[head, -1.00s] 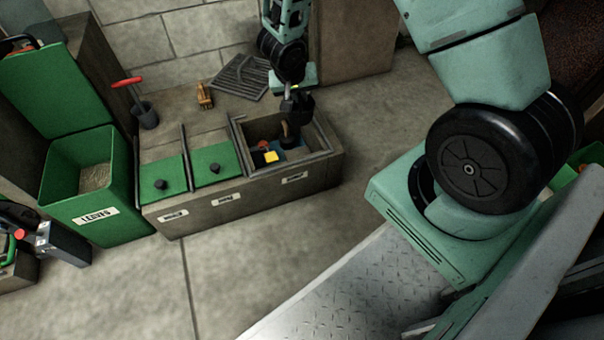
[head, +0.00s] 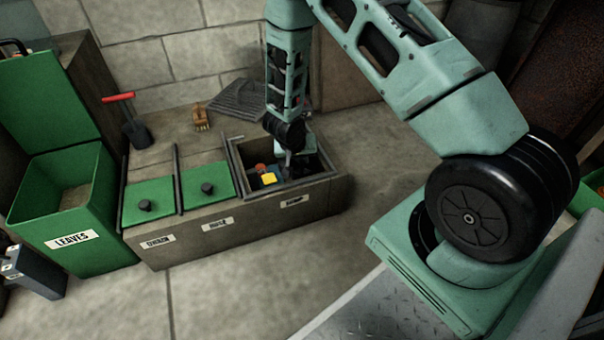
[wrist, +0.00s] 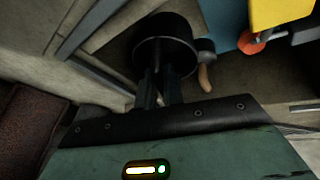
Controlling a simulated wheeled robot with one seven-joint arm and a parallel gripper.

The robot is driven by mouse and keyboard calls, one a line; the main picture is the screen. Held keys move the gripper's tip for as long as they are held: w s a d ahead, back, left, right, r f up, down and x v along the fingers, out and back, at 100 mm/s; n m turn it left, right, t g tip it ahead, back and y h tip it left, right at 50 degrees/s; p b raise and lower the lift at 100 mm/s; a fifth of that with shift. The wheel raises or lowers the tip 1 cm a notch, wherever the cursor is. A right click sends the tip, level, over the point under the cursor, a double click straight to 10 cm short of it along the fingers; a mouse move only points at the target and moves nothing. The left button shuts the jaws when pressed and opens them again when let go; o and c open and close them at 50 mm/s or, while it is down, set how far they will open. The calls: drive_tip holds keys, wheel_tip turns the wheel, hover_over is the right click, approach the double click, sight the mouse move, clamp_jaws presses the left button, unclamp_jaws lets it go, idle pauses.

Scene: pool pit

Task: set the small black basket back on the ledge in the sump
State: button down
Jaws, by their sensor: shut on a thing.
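The sump is the open box (head: 232,152) at the right end of the low grey-brown bench in the head view. My gripper (head: 287,160) reaches down into its opening from above. In the wrist view my gripper (wrist: 160,92) is shut on the small black basket (wrist: 168,28), a round dark cup between and beyond the fingertips. In the head view the basket is mostly hidden by my wrist and dark shade. The ledge cannot be told apart inside the sump, nor can I tell whether the basket touches it.
A yellow block (head: 268,179) and a red-orange fitting (head: 260,168) sit inside the sump, left of my gripper. Two green lids (head: 207,180) lie to its left. A grate (head: 238,98) and brush (head: 201,118) lie behind. The green leaves bin (head: 72,238) stands at left.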

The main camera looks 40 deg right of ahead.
drive_tip(key=shift+f+b, duration=0.95)
drive_tip(key=shift+f, duration=1.35)
drive_tip(key=shift+f+b, duration=0.2)
drive_tip(key=shift+b, duration=0.15)
drive_tip(key=c, duration=1.5)
unclamp_jaws()
drive_tip(key=shift+r, duration=0.1)
